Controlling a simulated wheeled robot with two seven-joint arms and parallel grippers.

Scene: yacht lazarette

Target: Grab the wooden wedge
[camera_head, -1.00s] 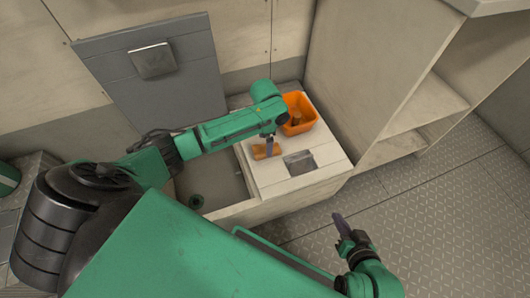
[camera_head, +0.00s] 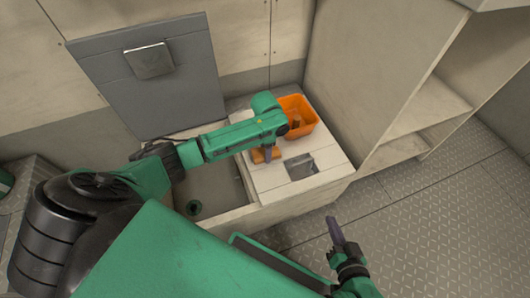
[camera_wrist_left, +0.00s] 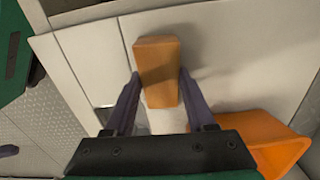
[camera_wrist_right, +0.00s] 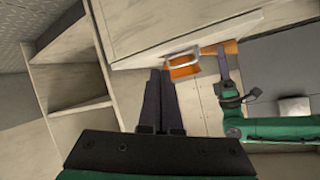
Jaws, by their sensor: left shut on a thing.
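The wooden wedge (camera_head: 258,156) is an orange-brown block on the pale locker top, beside the orange bin. In the left wrist view the wedge (camera_wrist_left: 157,70) lies between the two dark fingers of my left gripper (camera_wrist_left: 160,103). My left gripper (camera_head: 268,154) points down at it in the head view and is shut on it; its fingers hide part of the block there. My right gripper (camera_head: 334,228) is away from the wedge, over the floor at the lower right. Its fingers (camera_wrist_right: 160,100) are together and empty in the right wrist view.
The orange bin (camera_head: 313,112) stands behind the wedge, with a brownish thing inside. A grey recessed latch (camera_head: 300,167) is in the locker top. An open compartment (camera_head: 218,186) lies to the left. Shelves (camera_head: 425,115) stand at the right; the patterned floor (camera_head: 430,220) is clear.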

